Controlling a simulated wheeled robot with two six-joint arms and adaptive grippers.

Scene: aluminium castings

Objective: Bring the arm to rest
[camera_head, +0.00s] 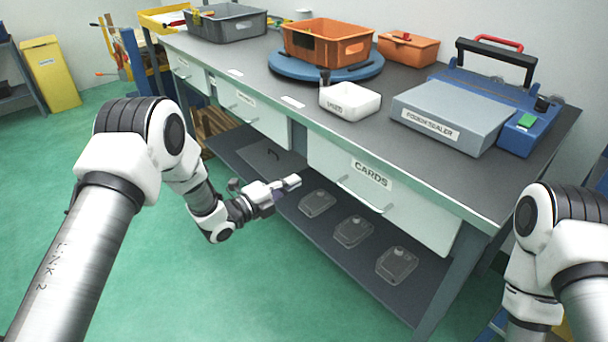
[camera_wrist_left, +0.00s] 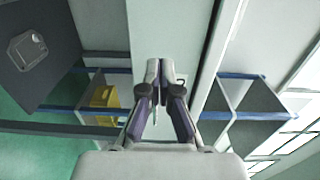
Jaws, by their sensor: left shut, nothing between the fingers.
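My left gripper (camera_head: 287,187) is in front of the workbench, just left of the drawer marked CARDS (camera_head: 370,185) and above the lower shelf. It is shut and empty. In the left wrist view its two fingers (camera_wrist_left: 161,68) come together against a pale drawer front; whether they touch it I cannot tell. My left arm comes in from the left, bent at the elbow. My right arm shows at the right edge, but its gripper is out of view.
The green floor at left is open.

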